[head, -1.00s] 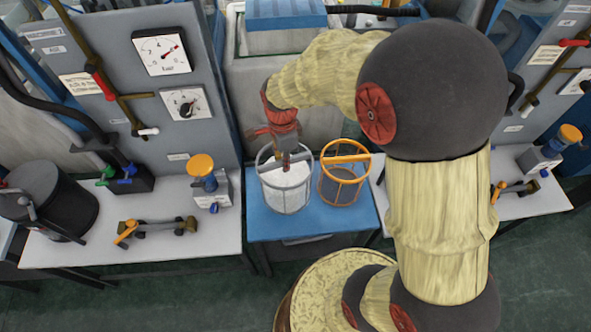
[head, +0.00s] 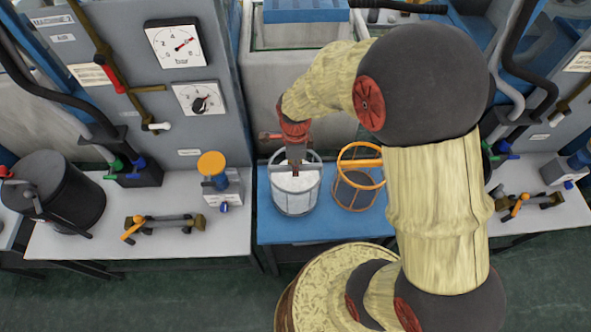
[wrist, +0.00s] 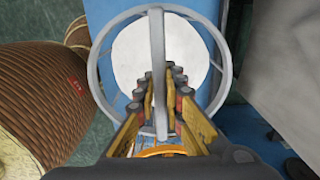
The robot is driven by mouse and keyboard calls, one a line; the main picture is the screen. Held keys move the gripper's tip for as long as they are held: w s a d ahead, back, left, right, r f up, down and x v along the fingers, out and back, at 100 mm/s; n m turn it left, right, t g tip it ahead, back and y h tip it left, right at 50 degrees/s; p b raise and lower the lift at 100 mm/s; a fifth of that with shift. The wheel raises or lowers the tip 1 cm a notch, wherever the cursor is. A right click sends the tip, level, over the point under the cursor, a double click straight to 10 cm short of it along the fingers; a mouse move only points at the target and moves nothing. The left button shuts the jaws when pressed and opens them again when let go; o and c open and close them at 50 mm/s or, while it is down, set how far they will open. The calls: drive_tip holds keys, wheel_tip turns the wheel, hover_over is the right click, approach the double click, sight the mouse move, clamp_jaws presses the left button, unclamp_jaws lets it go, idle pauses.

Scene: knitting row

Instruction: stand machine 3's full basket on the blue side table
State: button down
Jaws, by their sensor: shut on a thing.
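A grey basket (head: 275,194) full of white material (head: 291,183) is over the left half of the blue side table (head: 322,231), upright. Its base looks at or very near the tabletop; I cannot tell if it touches. My gripper (wrist: 160,88) is shut on the basket's handle (wrist: 158,48), which runs between the fingers in the wrist view. In the head view the fingertips are partly hidden at the basket's top. The round rim (wrist: 229,72) shows around the white contents.
A white bench (head: 90,240) with a valve fitting (head: 165,224), black pot and orange-capped device lies left. A grey tub (head: 250,100) stands behind the table.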

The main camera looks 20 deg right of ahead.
drive_tip(key=shift+f, duration=0.6)
drive_tip(key=c, duration=1.9)
unclamp_jaws()
wheel_tip(320, 180, up, 12)
drive_tip(key=shift+r+p, duration=0.15)
drive_tip(key=shift+p, duration=1.1)
drive_tip(key=s+r+n+t, duration=0.5)
drive_tip(key=s+r+n, duration=1)
drive_tip(key=r+n, duration=0.4)
drive_tip(key=n, duration=0.2)
drive_tip(key=shift+d+n+t, duration=0.3)
